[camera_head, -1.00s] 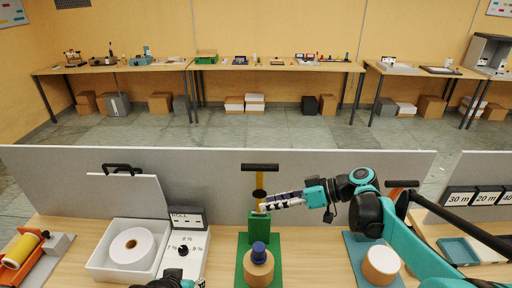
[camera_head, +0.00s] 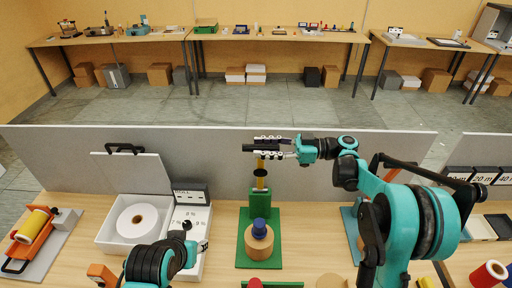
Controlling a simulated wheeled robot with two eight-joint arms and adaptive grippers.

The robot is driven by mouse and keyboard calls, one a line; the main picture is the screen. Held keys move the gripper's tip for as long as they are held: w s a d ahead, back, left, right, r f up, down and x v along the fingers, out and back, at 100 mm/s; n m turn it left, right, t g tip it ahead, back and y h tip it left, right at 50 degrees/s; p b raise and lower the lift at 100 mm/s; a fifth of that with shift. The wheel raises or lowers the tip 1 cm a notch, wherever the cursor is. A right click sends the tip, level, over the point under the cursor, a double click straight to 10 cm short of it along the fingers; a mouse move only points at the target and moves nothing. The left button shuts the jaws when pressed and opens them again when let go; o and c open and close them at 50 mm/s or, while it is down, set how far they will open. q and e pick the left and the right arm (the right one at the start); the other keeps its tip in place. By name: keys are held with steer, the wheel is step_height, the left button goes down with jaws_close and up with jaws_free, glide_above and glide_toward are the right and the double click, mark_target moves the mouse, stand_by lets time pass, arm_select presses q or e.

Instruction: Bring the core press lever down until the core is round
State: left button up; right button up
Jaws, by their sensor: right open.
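The core press has a green base (camera_head: 243,254) and an upright yellow lever arm (camera_head: 261,181) with a black crossbar handle (camera_head: 248,148) on top. The tan core (camera_head: 259,247) sits on the base under the blue press plug (camera_head: 260,228). My right gripper (camera_head: 270,147) comes in from the right at handle height. Its fingers lie open above and below the bar, which shows between them; whether they touch it I cannot tell. My left arm (camera_head: 156,262) shows at the bottom left, and its fingertips are not clear. The core's exact shape is partly hidden by the plug.
An open white box (camera_head: 106,236) with a paper roll (camera_head: 137,222) and the ROLL panel (camera_head: 188,192) stand left of the press. An orange holder with a yellow roll (camera_head: 27,223) is far left. A grey partition (camera_head: 60,150) runs behind.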

steer(key=shift+a, duration=1.1)
jaws_close()
